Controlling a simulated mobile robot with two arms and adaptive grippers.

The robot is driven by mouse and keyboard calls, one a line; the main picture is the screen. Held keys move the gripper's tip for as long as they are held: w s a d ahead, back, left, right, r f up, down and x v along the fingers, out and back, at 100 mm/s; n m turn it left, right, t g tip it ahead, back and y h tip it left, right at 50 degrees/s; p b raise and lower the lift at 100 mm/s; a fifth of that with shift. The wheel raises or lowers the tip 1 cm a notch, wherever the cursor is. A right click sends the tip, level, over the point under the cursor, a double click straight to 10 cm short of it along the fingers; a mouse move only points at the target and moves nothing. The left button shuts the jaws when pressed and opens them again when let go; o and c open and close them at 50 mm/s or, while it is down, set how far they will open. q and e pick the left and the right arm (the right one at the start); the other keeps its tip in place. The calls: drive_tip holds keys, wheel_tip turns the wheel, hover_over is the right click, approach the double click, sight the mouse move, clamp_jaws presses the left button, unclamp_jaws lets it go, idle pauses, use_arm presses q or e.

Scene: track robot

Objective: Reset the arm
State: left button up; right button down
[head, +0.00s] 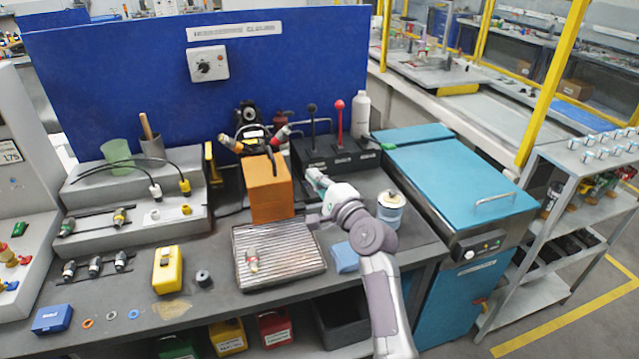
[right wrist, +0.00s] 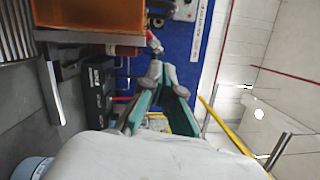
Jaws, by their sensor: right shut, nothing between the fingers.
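My right arm reaches up from the bottom of the head view, and my right gripper (head: 314,175) is above the bench, just right of the orange box (head: 270,190) and in front of the black lever box (head: 335,153). The gripper is shut and empty. In the right wrist view its green and grey fingers (right wrist: 160,72) come together at the tips, with the orange box (right wrist: 88,15) at upper left. I cannot tell whether the fingertips touch anything. My left gripper is not in view.
A ribbed tray (head: 305,268) holds a small fitting (head: 252,260). A blue cloth (head: 345,257) and a canister (head: 390,212) are close to my right arm. A teal cabinet (head: 470,190) is at right, a yellow block (head: 167,270) at left.

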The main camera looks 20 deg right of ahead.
drive_tip(key=s+f+n+g+h, duration=0.1)
drive_tip(key=s+f+n+g, duration=0.85)
drive_tip(key=s+f, duration=0.85)
drive_tip(key=s+d+f+n+g+h, duration=0.2)
drive_tip(key=s+n, duration=0.3)
drive_tip(key=s, duration=0.7)
drive_tip(key=s+d+f+n+g+h, duration=0.25)
drive_tip(key=s+n, duration=0.25)
drive_tip(key=s, duration=0.7)
wheel_tip(320, 180, down, 28)
drive_tip(key=s+g, duration=0.2)
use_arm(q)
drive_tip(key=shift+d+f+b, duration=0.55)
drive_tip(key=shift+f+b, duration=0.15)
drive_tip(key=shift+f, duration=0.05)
use_arm(e)
drive_tip(key=s+d+f, duration=0.2)
drive_tip(key=s+f, duration=1.3)
drive_tip(key=s, duration=0.1)
drive_tip(key=shift+d+f+g, duration=0.15)
drive_tip(key=shift+f+g, duration=0.15)
drive_tip(key=shift+g, duration=0.1)
